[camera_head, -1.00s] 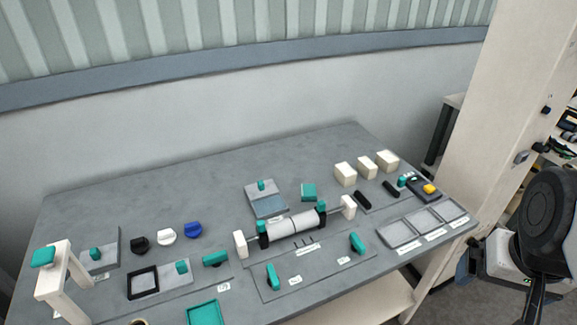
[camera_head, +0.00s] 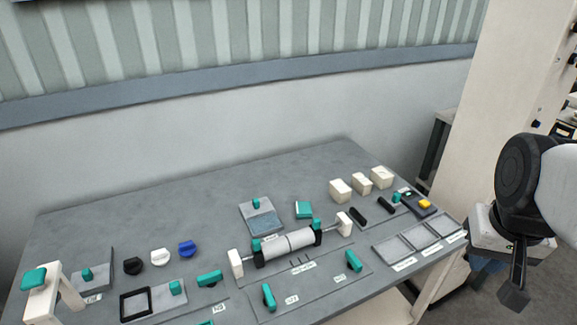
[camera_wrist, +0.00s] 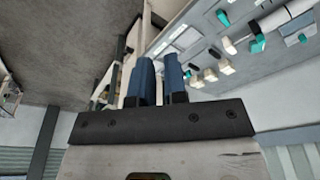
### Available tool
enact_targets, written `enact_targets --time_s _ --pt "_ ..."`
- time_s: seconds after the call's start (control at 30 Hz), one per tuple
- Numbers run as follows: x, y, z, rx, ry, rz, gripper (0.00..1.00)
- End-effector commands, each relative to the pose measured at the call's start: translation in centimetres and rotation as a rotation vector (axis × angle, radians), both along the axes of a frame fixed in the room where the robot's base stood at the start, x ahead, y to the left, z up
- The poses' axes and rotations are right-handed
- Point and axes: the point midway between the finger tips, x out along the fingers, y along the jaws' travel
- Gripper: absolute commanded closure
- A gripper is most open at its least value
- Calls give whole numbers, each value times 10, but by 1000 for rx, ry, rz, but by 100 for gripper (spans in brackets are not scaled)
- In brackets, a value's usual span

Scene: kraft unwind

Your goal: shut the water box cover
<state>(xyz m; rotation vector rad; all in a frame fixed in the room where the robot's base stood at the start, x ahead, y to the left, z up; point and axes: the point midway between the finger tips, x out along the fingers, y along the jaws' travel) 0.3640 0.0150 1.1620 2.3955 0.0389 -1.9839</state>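A grey plate with a teal knob (camera_head: 256,203) lies at the back middle of the table, next to a bluish open area (camera_head: 264,224) that looks like a water box, left uncovered. A second grey plate with a teal knob (camera_head: 175,288) lies beside a black square frame (camera_head: 135,304) at the front left. No readable label tells which is the water box. My gripper (camera_head: 514,292) hangs off the table's right side, far from both. In the wrist view its blue fingers (camera_wrist: 160,82) stand a little apart with nothing visible between them.
A roller (camera_head: 287,245) between white posts stands in front of the back plate. A teal block (camera_head: 303,209) lies close to its right. White blocks (camera_head: 361,183) and shallow grey trays (camera_head: 420,237) are at the right. The back left tabletop is clear.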

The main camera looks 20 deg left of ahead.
Motion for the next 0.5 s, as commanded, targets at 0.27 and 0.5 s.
enact_targets --time_s 0.27,0.5 --pt "60 30 20 -7 55 71 100" --pt "110 60 31 -15 100 131 100"
